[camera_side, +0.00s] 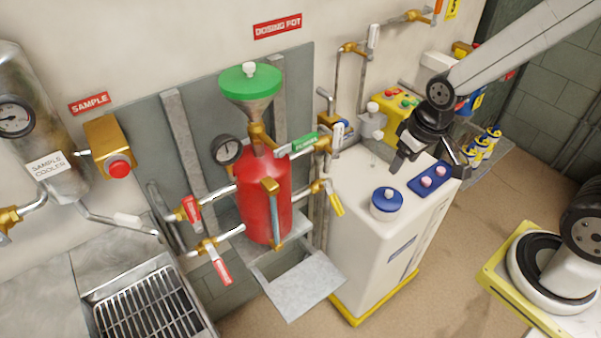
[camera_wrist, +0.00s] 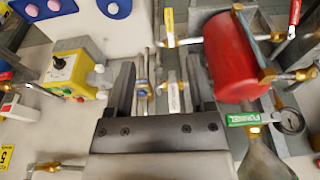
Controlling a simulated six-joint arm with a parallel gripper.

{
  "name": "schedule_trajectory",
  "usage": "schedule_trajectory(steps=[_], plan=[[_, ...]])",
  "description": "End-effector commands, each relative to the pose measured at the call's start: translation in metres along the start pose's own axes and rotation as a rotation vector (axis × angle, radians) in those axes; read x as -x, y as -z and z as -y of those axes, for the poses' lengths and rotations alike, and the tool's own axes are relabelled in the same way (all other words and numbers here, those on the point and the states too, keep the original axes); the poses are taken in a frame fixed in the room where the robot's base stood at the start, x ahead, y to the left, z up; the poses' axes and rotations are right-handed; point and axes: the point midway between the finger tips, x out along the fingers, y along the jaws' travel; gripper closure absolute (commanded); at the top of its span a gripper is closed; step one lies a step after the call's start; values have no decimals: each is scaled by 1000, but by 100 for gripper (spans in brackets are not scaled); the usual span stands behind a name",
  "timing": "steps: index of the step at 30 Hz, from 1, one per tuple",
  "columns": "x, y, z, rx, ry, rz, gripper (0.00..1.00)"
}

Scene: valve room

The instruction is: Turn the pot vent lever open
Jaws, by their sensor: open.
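The red dosing pot (camera_side: 265,195) stands against the wall panel with a green funnel (camera_side: 250,83) on top. A white lever (camera_side: 338,133), likely the pot vent lever, is on the pipework right of the pot's top and points roughly upright. It also shows in the wrist view (camera_wrist: 173,97), its lettering too small to read. The green lever (camera_side: 304,142) beside it reads FUNNEL in the wrist view (camera_wrist: 243,118). My gripper (camera_side: 424,165) is open and empty above the white cabinet, right of the levers and apart from them. In the wrist view, the white lever appears between its fingers (camera_wrist: 160,80).
The white cabinet (camera_side: 365,240) carries a blue-lidded container (camera_side: 387,203) and a blue button plate (camera_side: 429,178). A yellow control box (camera_side: 395,113) is behind my gripper. A yellow lever (camera_side: 336,205) and red levers (camera_side: 192,208) project around the pot.

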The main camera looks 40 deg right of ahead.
Motion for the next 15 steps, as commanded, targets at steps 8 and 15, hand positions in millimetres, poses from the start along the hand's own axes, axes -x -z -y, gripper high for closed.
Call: schedule_trajectory(steps=[8,15], plan=[[-3,60,2,1,1,60,31],[-8,114,5,1,1,123,31]])
